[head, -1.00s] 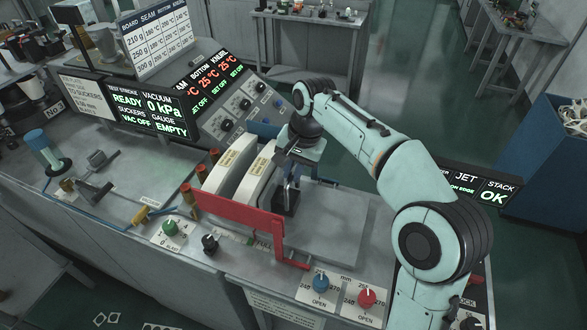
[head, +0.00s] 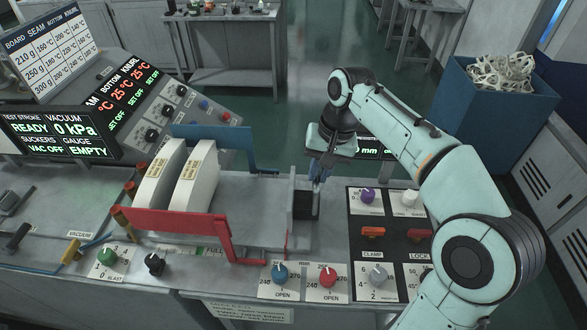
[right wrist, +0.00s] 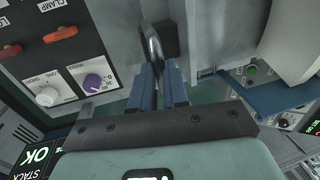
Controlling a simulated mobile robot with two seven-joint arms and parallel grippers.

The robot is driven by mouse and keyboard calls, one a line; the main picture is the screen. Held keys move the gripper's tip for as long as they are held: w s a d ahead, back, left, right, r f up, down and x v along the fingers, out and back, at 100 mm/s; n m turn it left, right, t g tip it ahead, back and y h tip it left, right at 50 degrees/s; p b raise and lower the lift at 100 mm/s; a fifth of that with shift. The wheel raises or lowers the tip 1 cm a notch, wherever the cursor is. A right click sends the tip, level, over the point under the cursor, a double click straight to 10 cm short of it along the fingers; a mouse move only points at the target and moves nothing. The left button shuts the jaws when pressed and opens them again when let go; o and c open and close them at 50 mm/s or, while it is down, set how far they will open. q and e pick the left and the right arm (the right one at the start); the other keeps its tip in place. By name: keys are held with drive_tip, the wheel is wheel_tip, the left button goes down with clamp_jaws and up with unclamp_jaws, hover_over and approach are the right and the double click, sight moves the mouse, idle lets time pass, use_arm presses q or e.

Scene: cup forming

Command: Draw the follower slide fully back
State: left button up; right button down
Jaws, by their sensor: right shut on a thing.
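The follower slide has an upright grey plate (head: 291,205) and a dark block (head: 307,207). It stands at the right end of the grey bed (head: 250,200), close to the dark control panel. My right gripper (head: 318,172) is over the dark block, shut on the slide's upright metal handle. In the right wrist view its blue fingers (right wrist: 158,85) close around the shiny handle (right wrist: 153,45), with the dark block (right wrist: 172,42) behind. Two white labelled slabs (head: 195,175) stand at the left of the bed, well apart from the slide. My left gripper is not in view.
A red rail (head: 175,222) runs along the bed's near side and a blue rail (head: 215,134) along its far side. The control panel (head: 390,235) with knobs and red switches lies just right of the slide. The bed between slabs and slide is bare.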

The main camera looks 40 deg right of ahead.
drive_tip(key=shift+s+d, duration=0.4)
drive_tip(key=shift+s, duration=0.05)
drive_tip(key=c, duration=1.2)
unclamp_jaws()
drive_tip(key=shift+c, duration=0.2)
drive_tip(key=shift+o, duration=0.6)
drive_tip(key=shift+s+d, duration=0.15)
drive_tip(key=shift+r, duration=0.1)
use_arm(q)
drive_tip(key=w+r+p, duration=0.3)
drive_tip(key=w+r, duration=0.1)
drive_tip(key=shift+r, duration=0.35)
use_arm(e)
wheel_tip(320, 180, up, 13)
drive_tip(key=s+d, duration=0.1)
drive_tip(key=s, duration=0.1)
drive_tip(key=shift+d, duration=0.3)
